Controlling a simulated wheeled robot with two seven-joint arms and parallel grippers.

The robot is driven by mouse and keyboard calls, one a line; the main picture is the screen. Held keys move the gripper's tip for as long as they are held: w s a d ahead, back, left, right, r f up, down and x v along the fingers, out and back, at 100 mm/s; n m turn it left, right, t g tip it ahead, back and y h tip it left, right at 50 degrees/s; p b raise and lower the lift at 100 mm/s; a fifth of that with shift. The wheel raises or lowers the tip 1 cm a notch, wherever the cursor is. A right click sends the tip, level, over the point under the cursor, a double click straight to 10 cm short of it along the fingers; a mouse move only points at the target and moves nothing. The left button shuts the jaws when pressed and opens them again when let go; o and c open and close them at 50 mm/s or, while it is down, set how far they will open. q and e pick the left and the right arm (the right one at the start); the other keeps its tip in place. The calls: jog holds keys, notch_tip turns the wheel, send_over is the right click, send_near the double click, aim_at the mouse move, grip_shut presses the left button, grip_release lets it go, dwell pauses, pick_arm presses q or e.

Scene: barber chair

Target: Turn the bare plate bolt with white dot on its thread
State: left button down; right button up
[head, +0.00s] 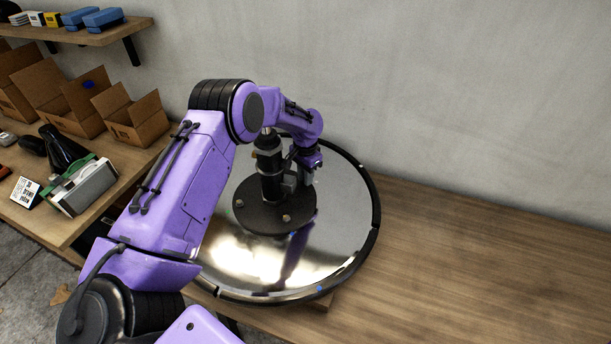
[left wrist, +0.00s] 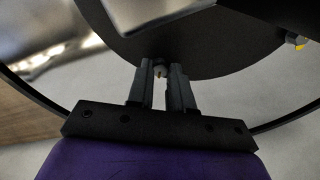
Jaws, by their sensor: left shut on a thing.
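The dark round mounting plate (head: 262,222) sits on the shiny round chair base, with a black upright column (head: 268,165) on it. Bolt heads show on the plate at the left (head: 240,203) and the front (head: 286,217). My left gripper (head: 297,183) is low at the plate's right side, partly hidden by its own wrist. In the left wrist view the two fingers (left wrist: 161,72) close around a small grey bolt (left wrist: 160,71) at the plate's edge. No white dot can be made out on it. Another bolt (left wrist: 298,42) with a yellow mark shows at the right.
The mirror-like chair base (head: 345,205) with a black rim lies on a wooden bench (head: 470,260). The bench to the right is clear. At the left are open cardboard boxes (head: 135,118), a green and grey device (head: 82,187) and a shelf (head: 95,36) with blue items.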

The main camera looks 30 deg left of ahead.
dwell(0.5)
pick_arm(q)
jog(key=c, duration=1)
grip_release()
notch_tip(320, 180, up, 10)
jog(key=shift+r+b, duration=0.25)
jog(key=shift+b, duration=0.7)
